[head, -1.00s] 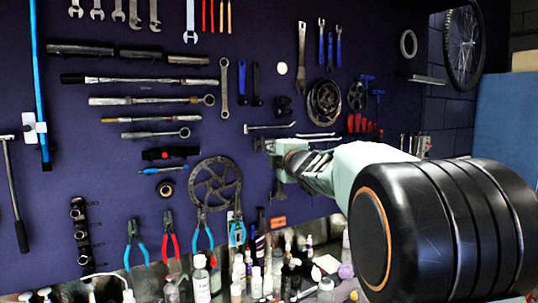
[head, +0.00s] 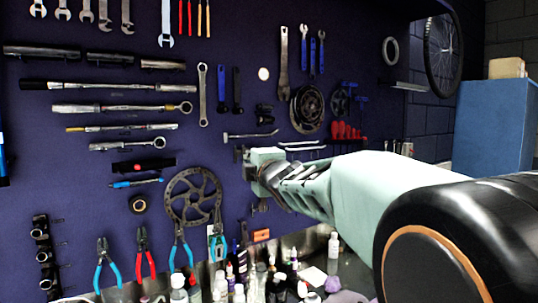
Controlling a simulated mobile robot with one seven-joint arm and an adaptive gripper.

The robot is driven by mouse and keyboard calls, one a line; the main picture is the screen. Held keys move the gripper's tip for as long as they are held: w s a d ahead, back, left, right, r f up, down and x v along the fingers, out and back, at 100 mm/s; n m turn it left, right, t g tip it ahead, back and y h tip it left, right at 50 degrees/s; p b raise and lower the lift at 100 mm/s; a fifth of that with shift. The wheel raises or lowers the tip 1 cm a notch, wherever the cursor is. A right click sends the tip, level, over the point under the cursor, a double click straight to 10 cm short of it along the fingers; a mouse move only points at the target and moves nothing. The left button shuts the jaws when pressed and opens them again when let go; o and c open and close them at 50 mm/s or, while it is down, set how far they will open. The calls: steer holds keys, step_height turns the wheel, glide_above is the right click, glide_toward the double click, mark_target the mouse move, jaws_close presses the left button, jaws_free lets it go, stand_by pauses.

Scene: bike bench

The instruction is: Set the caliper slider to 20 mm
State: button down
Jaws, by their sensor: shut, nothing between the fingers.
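I cannot make out a caliper or its slider with certainty in the head view. A tall blue bar with a pale block (head: 3,165) is cut off at the left edge, and I cannot tell what it is. My gripper (head: 241,155) is at the end of my pale green arm, in front of the tool board, pointing left. Its fingers are small and dark at this distance and look shut with nothing in them. My arm hides the lower right part of the board.
The dark tool board (head: 80,205) holds wrenches, ratchets, pliers and a brake disc (head: 193,196). Several bottles (head: 240,290) stand along the bottom. A blue cabinet (head: 500,120) is at the right, and a wheel (head: 443,55) hangs at the upper right.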

steer(key=p, duration=0.5)
glide_toward(248, 152)
steer(key=w+a, duration=0.5)
steer(key=d, duration=0.1)
steer(key=w+d+p, duration=0.1)
steer(key=d, duration=0.1)
steer(key=shift+w+r, duration=0.1)
steer(key=shift+w, duration=0.15)
steer(key=shift+w+d+p, duration=0.2)
steer(key=shift+w+p, duration=0.05)
steer(key=shift+p, duration=0.05)
